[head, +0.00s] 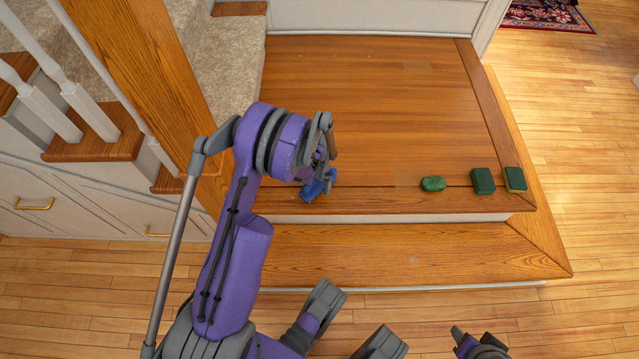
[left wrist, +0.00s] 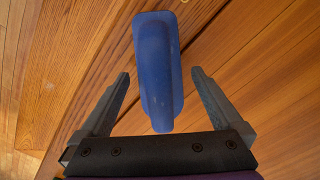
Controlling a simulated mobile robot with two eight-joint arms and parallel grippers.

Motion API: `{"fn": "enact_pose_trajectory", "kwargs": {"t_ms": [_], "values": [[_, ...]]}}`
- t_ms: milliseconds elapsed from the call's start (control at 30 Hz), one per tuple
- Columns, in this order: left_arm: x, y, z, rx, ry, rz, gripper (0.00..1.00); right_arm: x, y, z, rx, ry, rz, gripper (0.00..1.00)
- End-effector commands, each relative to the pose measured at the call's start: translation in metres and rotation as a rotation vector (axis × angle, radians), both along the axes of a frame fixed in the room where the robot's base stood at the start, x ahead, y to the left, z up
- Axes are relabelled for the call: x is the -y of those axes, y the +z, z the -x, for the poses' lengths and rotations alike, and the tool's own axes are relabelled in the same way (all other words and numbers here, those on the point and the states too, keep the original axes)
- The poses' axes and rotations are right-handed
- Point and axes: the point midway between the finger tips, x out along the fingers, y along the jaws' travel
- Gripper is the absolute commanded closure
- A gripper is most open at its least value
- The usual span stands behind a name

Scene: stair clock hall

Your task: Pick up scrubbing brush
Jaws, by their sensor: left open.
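The scrubbing brush (head: 309,192) is blue and lies on the wooden landing near its front edge, at the left. In the head view my left gripper (head: 327,172) is over it and hides part of it. In the left wrist view the blue brush (left wrist: 158,60) lies lengthwise between the two spread fingers of my left gripper (left wrist: 159,76), with a gap on each side. Its near end reaches toward the palm. The left gripper is open and holds nothing. Purple and grey parts of mine show at the bottom of the head view; the right gripper's jaws cannot be made out.
A green soap-like bar (head: 433,184), a dark green block (head: 483,181) and a green sponge-like block (head: 515,179) stand along the right front of the landing (head: 380,110). A lower step (head: 400,255) lies in front. The banister post (head: 140,70) is close left of my arm.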

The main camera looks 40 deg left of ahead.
Motion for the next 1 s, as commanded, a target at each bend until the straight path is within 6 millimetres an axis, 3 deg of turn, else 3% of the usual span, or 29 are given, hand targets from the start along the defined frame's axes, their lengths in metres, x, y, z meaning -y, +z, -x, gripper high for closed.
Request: {"fn": "enact_pose_trajectory", "kwargs": {"t_ms": [100, 300, 800, 833, 867, 1000], "values": [[0.0004, -0.0112, -0.0002, 0.000, 0.000, 0.000, 0.00, 0.0000, -0.0038, -0.0007, -0.001, 0.000, 0.000, 0.50], [0.0004, -0.0102, 0.0000, 0.000, 0.000, 0.000, 0.02, 0.0000, -0.0028, -0.0005, -0.001, 0.000, 0.000, 0.50], [0.0005, -0.0100, -0.0001, 0.000, 0.000, 0.000, 0.91, 0.0000, -0.0029, -0.0005, -0.001, 0.000, 0.000, 0.50], [0.0005, -0.0099, -0.0001, 0.000, 0.000, 0.000, 0.91, 0.0000, -0.0029, -0.0005, -0.001, 0.000, 0.000, 0.50], [0.0005, -0.0099, -0.0001, 0.000, 0.000, 0.000, 1.00, 0.0000, -0.0029, -0.0005, -0.001, 0.000, 0.000, 0.50], [0.0003, -0.0094, -0.0001, 0.000, 0.000, 0.000, 1.00, 0.0000, -0.0027, -0.0004, -0.001, 0.000, 0.000, 0.50]]}}
